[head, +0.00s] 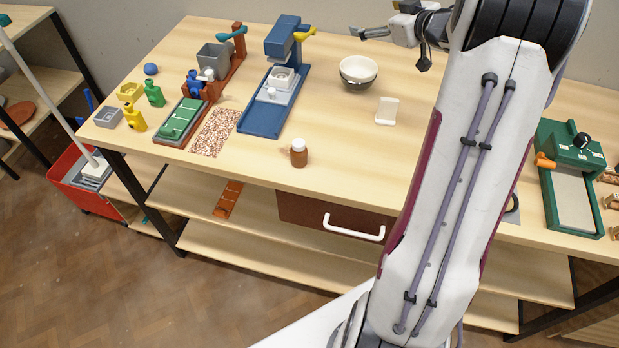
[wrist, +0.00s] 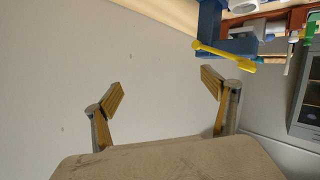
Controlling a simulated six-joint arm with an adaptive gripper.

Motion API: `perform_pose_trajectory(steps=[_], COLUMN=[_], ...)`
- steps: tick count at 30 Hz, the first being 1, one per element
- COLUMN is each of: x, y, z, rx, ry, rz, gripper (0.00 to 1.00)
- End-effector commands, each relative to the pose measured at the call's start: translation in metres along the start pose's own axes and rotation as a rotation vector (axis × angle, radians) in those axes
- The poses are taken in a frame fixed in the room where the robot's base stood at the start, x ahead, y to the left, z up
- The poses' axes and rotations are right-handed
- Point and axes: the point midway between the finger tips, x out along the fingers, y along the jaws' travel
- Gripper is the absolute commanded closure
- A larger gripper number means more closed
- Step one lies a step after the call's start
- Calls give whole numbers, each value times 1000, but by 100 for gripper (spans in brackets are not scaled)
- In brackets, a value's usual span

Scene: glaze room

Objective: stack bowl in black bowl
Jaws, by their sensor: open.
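A white bowl (head: 359,67) sits in a black bowl (head: 356,83) toward the back of the table, right of the blue press. The white rim shows on top, roughly level, and only the dark lower side of the black bowl shows beneath it. My gripper (head: 388,49) is open above and to the right of the bowls, apart from them. In the wrist view its two fingers (wrist: 163,82) are spread with nothing between them. Neither bowl is in the wrist view.
A blue press (head: 264,121) with a yellow lever stands left of the bowls. A white stand (head: 387,111) is just in front of them, and a brown jar (head: 298,153) is near the front edge. A green tray device (head: 571,200) is at right. The table centre is mostly clear.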

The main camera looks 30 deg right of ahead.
Motion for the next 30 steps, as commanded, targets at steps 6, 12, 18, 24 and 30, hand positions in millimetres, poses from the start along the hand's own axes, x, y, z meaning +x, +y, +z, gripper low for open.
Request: perform_pose_trajectory(steps=[6,12,18,24,30], x=[-13,-34,-62,-95,-131], y=[-15,-33,-59,-91,-130], z=[-51,-82,-101,-108,-103], rx=[-25,-21,1,38,81], ry=[-19,-54,-101,-161,-235], rz=[122,215,284,324,332], gripper=[15,15,15,15,15])
